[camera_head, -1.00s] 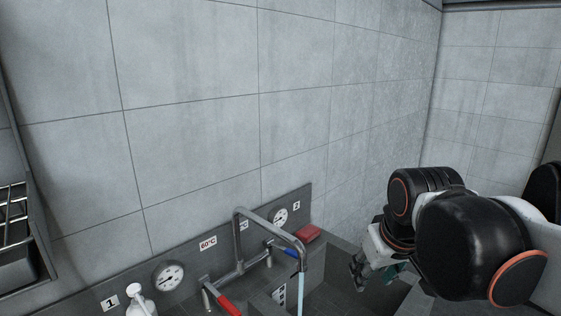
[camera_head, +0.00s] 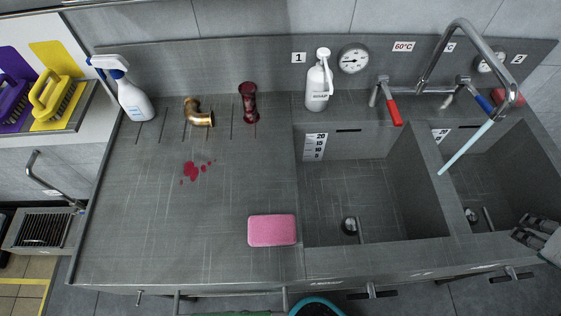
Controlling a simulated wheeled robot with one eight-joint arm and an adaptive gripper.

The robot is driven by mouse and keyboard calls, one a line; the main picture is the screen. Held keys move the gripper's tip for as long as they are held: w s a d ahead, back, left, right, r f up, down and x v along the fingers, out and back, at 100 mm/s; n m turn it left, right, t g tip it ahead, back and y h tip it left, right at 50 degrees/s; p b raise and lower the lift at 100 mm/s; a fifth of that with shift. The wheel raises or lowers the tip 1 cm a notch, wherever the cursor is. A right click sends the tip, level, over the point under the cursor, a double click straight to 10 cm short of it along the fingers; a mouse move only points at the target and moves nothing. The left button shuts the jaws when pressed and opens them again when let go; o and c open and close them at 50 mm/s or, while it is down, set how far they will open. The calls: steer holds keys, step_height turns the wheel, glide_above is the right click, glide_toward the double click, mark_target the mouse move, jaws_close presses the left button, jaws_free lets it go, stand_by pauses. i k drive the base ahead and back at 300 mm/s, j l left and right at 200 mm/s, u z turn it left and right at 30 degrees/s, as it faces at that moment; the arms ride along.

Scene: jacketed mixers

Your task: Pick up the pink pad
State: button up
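The pink pad (camera_head: 272,230) lies flat on the grey worktop near its front edge, just left of the first sink basin. My gripper (camera_head: 528,228) is at the right edge of the view, over the front of the second basin, far to the right of the pad. Its fingers point left and show a gap between them. Nothing shows between them.
Two sink basins (camera_head: 345,200) fill the right half, with a tap (camera_head: 462,40) running into the second. A white bottle (camera_head: 318,85), spray bottle (camera_head: 130,95), brass elbow (camera_head: 199,113) and dark red fitting (camera_head: 249,103) stand behind. Red spots mark the worktop (camera_head: 220,180).

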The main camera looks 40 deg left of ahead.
mark_target(276, 229)
steer(key=u, duration=2.3)
steer(key=k+j+u, duration=0.4)
steer(key=l, duration=0.1)
steer(key=i+z, duration=0.05)
